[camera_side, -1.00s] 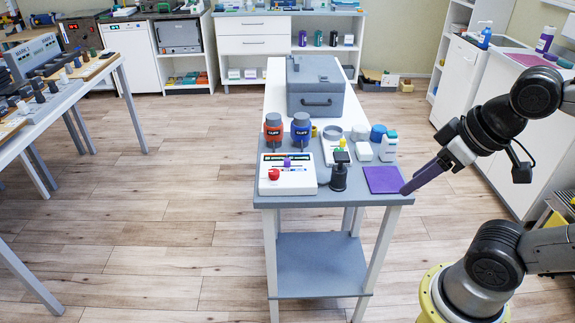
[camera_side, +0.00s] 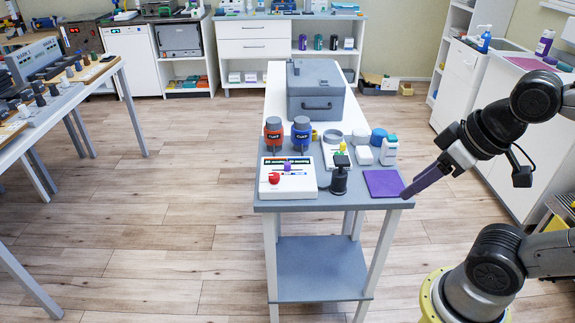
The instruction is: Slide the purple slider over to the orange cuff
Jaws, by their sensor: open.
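A white control panel (camera_side: 289,190) lies on the near left of the grey-topped cart. The purple slider (camera_side: 287,167) is a small piece near the middle of the panel's upper part. The orange cuff (camera_side: 274,133) stands upright behind the panel's left side, with a similar blue cuff (camera_side: 301,132) to its right. My gripper (camera_side: 406,193) has purple fingers and is at the cart's near right corner, well right of the panel and apart from the slider. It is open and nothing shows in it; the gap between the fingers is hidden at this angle.
A black post-like device (camera_side: 339,180) stands right of the panel, between it and my gripper. A purple mat (camera_side: 383,183) lies beside my fingertips. White containers (camera_side: 389,150) and a grey case (camera_side: 315,92) stand farther back on the cart.

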